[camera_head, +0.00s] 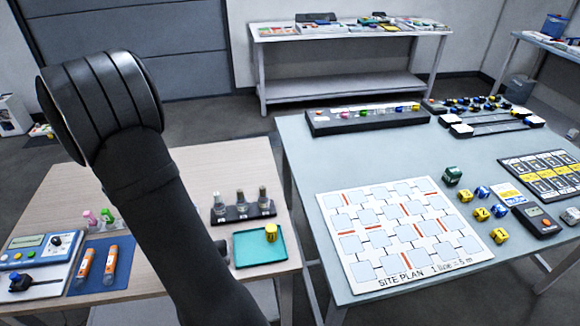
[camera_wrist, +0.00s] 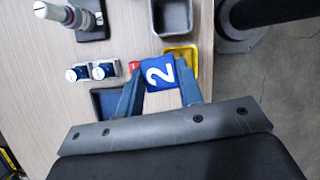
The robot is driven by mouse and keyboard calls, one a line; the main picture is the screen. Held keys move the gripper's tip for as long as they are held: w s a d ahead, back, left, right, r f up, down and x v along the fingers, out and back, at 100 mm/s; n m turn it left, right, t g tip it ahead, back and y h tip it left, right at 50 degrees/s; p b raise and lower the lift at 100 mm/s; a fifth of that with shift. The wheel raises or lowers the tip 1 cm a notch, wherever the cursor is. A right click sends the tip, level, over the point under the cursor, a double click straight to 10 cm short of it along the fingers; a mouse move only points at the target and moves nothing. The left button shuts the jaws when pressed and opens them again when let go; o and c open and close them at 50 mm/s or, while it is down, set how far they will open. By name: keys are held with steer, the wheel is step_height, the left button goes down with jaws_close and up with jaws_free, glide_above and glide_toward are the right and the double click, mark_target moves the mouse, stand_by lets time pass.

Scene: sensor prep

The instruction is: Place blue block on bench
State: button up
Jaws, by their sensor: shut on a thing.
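The blue block (camera_wrist: 158,72) shows a white "2" on its face in the wrist view. It sits between the two blue fingers of my gripper (camera_wrist: 162,78), which is shut on it. A wooden surface (camera_wrist: 40,115) lies below; the block hides part of a yellow tray (camera_wrist: 193,56) behind it. I cannot tell how high the block is above the surface. In the head view my dark arm stands in the foreground, and my gripper and this block are not visible there. A wooden table (camera_head: 232,165) is at left and a grey-blue table (camera_head: 300,150) at right.
In the wrist view, a red piece marked 1 (camera_wrist: 134,66) is left of the block, near a dark blue tray (camera_wrist: 104,100) and a grey tray (camera_wrist: 172,18). In the head view, the site plan board (camera_head: 365,285) and several small cubes (camera_head: 481,214) occupy the right table.

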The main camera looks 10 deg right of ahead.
step_height(320, 180, up, 10)
steer(key=f, duration=0.1)
steer(key=w+d, duration=0.7)
steer(key=d, duration=0.4)
steer(key=w+d, duration=0.7)
steer(key=d, duration=0.4)
steer(key=d+m, duration=0.1)
steer(key=d, duration=2.6)
steer(key=s+d, duration=0.5)
steer(key=d, duration=0.5)
steer(key=s+d, duration=0.5)
steer(key=d, duration=0.5)
steer(key=s+d, duration=0.5)
steer(key=d, duration=0.5)
steer(key=s+d, duration=0.9)
steer(key=s, duration=0.5)
steer(key=s+d, duration=0.9)
steer(key=s, duration=0.5)
steer(key=shift+m+g, duration=0.3)
steer(key=shift+m, duration=0.1)
steer(key=w+d+f, duration=0.1)
steer(key=w+f, duration=0.6)
steer(key=w+d+f, duration=0.1)
steer(key=w+f, duration=0.3)
steer(key=shift+d+f, duration=0.15)
steer(key=shift+d, duration=0.15)
steer(key=shift+w+d+f, duration=0.1)
steer(key=shift+w+f, duration=0.15)
steer(key=shift+w, duration=0.25)
steer(key=shift+f, duration=2)
